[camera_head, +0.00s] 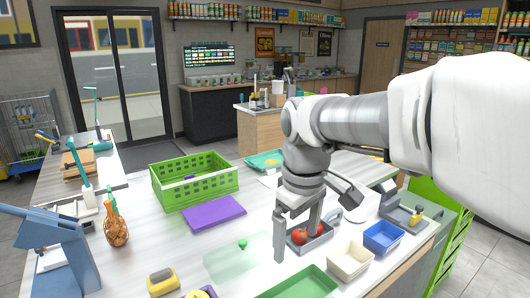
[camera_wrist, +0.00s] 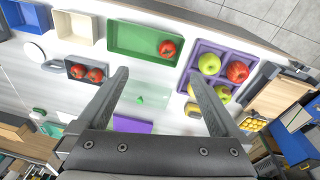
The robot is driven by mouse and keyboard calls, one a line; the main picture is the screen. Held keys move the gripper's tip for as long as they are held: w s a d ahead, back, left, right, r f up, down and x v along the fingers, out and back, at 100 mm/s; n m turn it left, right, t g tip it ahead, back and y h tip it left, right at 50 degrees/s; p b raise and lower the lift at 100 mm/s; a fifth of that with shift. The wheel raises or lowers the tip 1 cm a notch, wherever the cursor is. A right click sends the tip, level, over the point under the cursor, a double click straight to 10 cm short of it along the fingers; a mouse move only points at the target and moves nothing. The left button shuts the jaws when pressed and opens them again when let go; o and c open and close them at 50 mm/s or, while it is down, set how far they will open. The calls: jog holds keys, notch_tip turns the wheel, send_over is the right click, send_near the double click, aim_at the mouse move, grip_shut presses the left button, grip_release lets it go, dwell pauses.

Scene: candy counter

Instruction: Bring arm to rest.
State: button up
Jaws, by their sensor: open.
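My gripper (camera_head: 297,245) hangs over the counter (camera_head: 150,235) in the head view, fingers pointing down. It is open, and nothing shows between the fingers. In the wrist view the two fingers (camera_wrist: 160,76) stand wide apart above the counter. My arm reaches in from the right of the head view and bends down at the wrist. A dark tray with two tomatoes (camera_wrist: 85,73) lies below, left of the fingers in the wrist view. In the head view the right finger partly covers that tray.
A green crate (camera_head: 194,192) and purple mat (camera_head: 214,213) lie left of my gripper. Cream (camera_head: 350,262) and blue (camera_head: 383,238) trays stand to its right. A green tray (camera_wrist: 128,38) holds one tomato; a purple tray (camera_wrist: 225,48) holds apples.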

jog(key=s+d+m+t, duration=0.2)
jog(key=s+d+m, duration=0.2)
jog(key=s, duration=0.3)
jog(key=s+d+m+t+p, duration=0.1)
jog(key=s+d+m+t, duration=0.1)
jog(key=s+d+m, duration=0.2)
jog(key=s, duration=0.2)
jog(key=shift+s+f, duration=0.35)
jog(key=shift+s, duration=0.05)
jog(key=shift+d, duration=0.1)
